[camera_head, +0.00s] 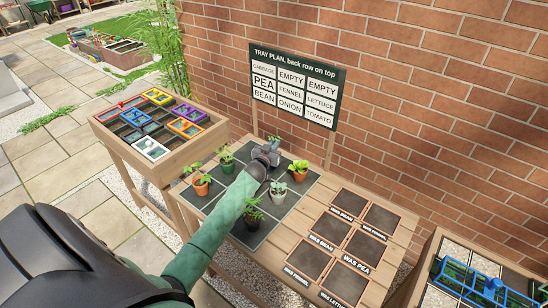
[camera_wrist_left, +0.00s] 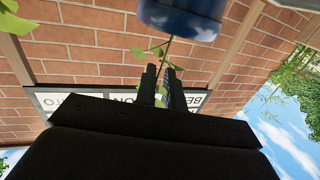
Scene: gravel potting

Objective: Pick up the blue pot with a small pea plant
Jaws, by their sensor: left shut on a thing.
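My left gripper (camera_head: 266,156) is over the dark tray mat (camera_head: 222,203) on the wooden table. It hides most of what it holds in the head view. In the left wrist view, a blue pot (camera_wrist_left: 182,20) shows at the top edge, partly cut off. A thin green stem runs from it to between the fingers of my left gripper (camera_wrist_left: 165,74), with a few leaves (camera_wrist_left: 158,45) beside it. The gripper appears shut on the plant's stem, apart from the pot. The wrist picture is upside down. My right gripper is out of view.
Near the gripper stand a green pot (camera_head: 227,166), an orange pot (camera_head: 201,188), a white pot (camera_head: 278,188), a red pot (camera_head: 299,175) and a dark pot (camera_head: 252,223). A tray-plan sign (camera_head: 296,87) stands behind, before the brick wall. Labelled empty squares (camera_head: 345,279) lie right.

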